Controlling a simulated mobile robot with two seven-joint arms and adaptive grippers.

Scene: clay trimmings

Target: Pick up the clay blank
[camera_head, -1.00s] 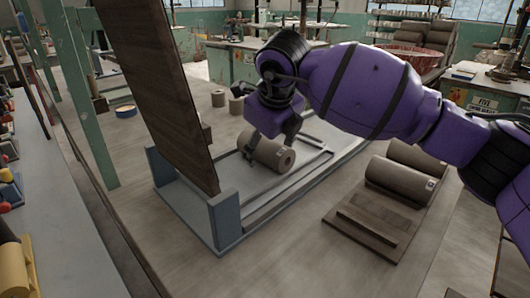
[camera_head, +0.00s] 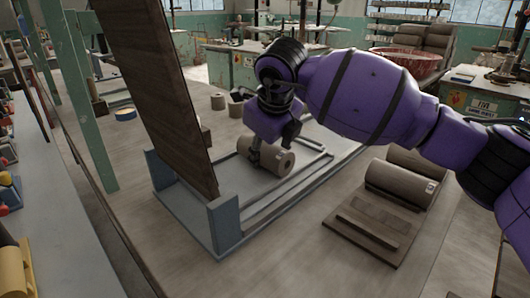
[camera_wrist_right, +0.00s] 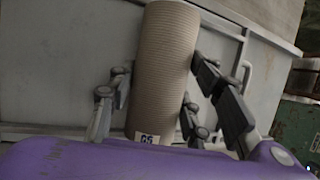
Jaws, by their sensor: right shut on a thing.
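The clay blank (camera_head: 276,163) is a brown-grey cylinder lying on its side over the blue-grey tray-like frame. My right gripper (camera_head: 270,143) reaches down over it and is shut on it, with fingers on both sides. In the right wrist view the ribbed blank (camera_wrist_right: 163,65) runs lengthwise between the fingers of the right gripper (camera_wrist_right: 155,95), with a small white label at its near end. In the head view I cannot tell whether the blank touches the tray. My left gripper is not in view.
The blue-grey tray (camera_head: 228,222) has raised end posts, and a tall dark board (camera_head: 160,95) leans up at its left. More cylinders (camera_head: 400,184) lie on a wooden rack (camera_head: 362,238) at right. Small upright cylinders (camera_head: 218,102) stand behind. A green post (camera_head: 85,110) stands at left.

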